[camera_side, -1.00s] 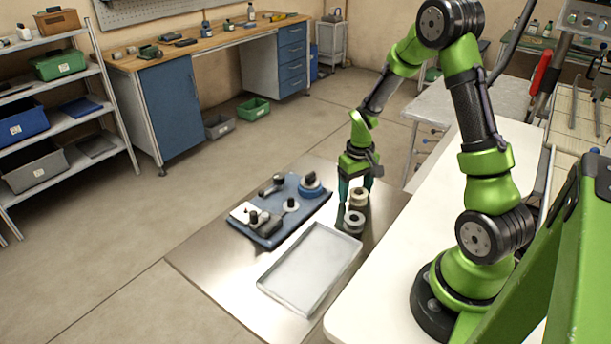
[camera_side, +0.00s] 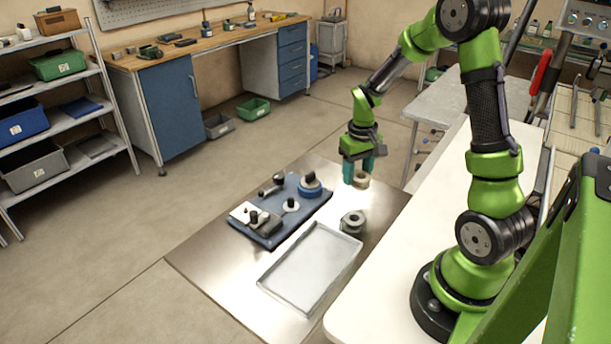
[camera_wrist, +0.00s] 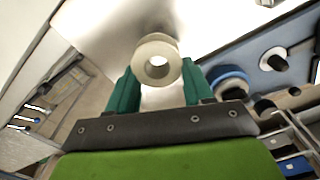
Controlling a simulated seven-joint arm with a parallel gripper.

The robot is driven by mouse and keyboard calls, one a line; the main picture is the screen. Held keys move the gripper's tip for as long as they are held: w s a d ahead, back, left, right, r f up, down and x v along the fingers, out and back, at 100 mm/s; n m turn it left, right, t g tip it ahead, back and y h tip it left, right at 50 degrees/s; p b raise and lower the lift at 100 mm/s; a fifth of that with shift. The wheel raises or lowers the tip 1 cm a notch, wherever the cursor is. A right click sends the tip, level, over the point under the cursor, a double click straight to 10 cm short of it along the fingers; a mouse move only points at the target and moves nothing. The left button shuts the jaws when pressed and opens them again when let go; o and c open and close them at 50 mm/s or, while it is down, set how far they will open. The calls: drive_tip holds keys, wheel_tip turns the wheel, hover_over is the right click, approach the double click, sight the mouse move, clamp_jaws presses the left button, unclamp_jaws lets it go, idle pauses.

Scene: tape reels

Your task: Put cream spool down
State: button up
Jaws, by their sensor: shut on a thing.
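The cream spool (camera_side: 361,180) is held between the teal fingers of my gripper (camera_side: 358,171), raised above the metal table. In the wrist view the cream spool (camera_wrist: 157,60) shows its round face and central hole, with one finger of my gripper (camera_wrist: 156,85) on each side. A grey spool (camera_side: 352,222) stands on the table below and slightly left of the held spool, apart from it.
A clear shallow tray (camera_side: 262,281) lies on the metal table (camera_side: 225,290), in front of the grey spool. A blue board (camera_side: 318,207) with spindles, a blue reel (camera_side: 309,185) and small parts lies to the left.

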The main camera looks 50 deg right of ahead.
drive_tip(key=r, duration=0.4)
drive_tip(key=shift+w+a+r, duration=0.2)
drive_tip(key=shift+w+a, duration=0.05)
drive_tip(key=shift+a, duration=0.15)
drive_tip(key=s+a+n, duration=0.1)
drive_tip(key=s+a, duration=0.1)
drive_tip(key=a, duration=0.5)
drive_tip(key=s+a+n, duration=0.1)
drive_tip(key=s+a, duration=0.2)
drive_tip(key=a, duration=0.4)
drive_tip(key=shift+m, duration=0.4)
drive_tip(key=shift+w+d+f, duration=0.2)
drive_tip(key=shift+w+f, duration=0.55)
drive_tip(key=shift+w, duration=1.95)
drive_tip(key=shift+w+d+f, duration=0.2)
drive_tip(key=shift+w+f, duration=0.5)
drive_tip(key=shift+w, duration=2.05)
drive_tip(key=shift+w+d+f, duration=0.2)
drive_tip(key=shift+w+f, duration=0.55)
drive_tip(key=shift+w, duration=1.95)
drive_tip(key=shift+f, duration=0.1)
drive_tip(key=shift+f, duration=0.5)
